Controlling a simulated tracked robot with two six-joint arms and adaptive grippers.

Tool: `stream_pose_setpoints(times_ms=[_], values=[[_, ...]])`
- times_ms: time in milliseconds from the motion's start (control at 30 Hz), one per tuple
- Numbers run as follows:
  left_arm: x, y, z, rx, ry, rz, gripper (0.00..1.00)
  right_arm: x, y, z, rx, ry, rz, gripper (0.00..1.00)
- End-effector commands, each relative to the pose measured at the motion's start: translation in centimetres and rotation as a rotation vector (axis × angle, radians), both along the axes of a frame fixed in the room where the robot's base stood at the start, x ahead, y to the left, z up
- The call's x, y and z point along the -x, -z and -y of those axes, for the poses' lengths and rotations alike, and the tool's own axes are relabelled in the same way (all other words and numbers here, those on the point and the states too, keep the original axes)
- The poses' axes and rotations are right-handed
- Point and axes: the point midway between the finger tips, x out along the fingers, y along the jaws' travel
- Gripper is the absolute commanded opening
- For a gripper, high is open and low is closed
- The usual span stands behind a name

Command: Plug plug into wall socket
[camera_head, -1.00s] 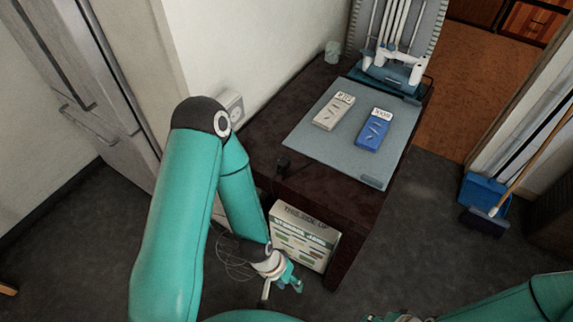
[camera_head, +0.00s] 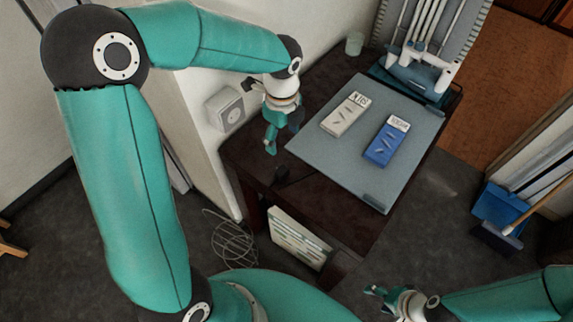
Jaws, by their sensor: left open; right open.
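The white wall socket (camera_head: 230,112) is on the wall left of the dark table. The small black plug (camera_head: 281,172) lies at the table's near left edge. A thin cable (camera_head: 233,242) lies coiled on the floor below. My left gripper (camera_head: 282,138) is open and empty, above the table's left part, between the socket and the grey mat. It is just beyond the plug and apart from it in the picture. My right gripper (camera_head: 374,302) is open and empty at the bottom, over the floor in front of the table.
The dark table (camera_head: 325,200) bears a grey mat (camera_head: 310,147) with a white device (camera_head: 345,115) and a blue device (camera_head: 386,140). A rack (camera_head: 413,70) stands at the back. A box (camera_head: 300,240) is under the table. A blue dustpan (camera_head: 497,205) stands right.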

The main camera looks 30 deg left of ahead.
Motion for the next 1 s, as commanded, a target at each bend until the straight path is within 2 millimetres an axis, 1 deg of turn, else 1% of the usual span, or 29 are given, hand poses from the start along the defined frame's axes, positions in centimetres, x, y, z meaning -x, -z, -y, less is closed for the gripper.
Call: stream_pose_setpoints(times_ms=[233, 367, 467, 800, 900, 1000], values=[[0.8, 0.1, -1.1, 0.001, -0.029, -0.002, 0.73, 0.0, 0.0, 0.0, 0.0, 0.0, -0.001, 0.61], [0.9, 0.7, -1.2, 0.001, -0.035, -0.004, 0.73, 0.0, 0.0, 0.0, 0.0, 0.0, -0.001, 0.61], [1.0, 2.1, -1.3, 0.0, -0.037, -0.006, 0.73, 0.0, 0.1, 0.0, 0.0, 0.0, 0.0, 0.61], [1.1, 9.2, -1.3, 0.002, -0.038, -0.007, 0.73, 0.0, 0.3, 0.0, 0.0, 0.0, 0.0, 0.61], [1.1, 10.7, -1.4, 0.001, -0.039, -0.006, 0.73, 0.0, 0.4, 0.0, 0.0, 0.0, 0.0, 0.61], [1.0, 11.5, -1.3, 0.001, -0.04, -0.004, 0.73, 0.0, 0.5, 0.0, 0.0, 0.0, 0.0, 0.61]])
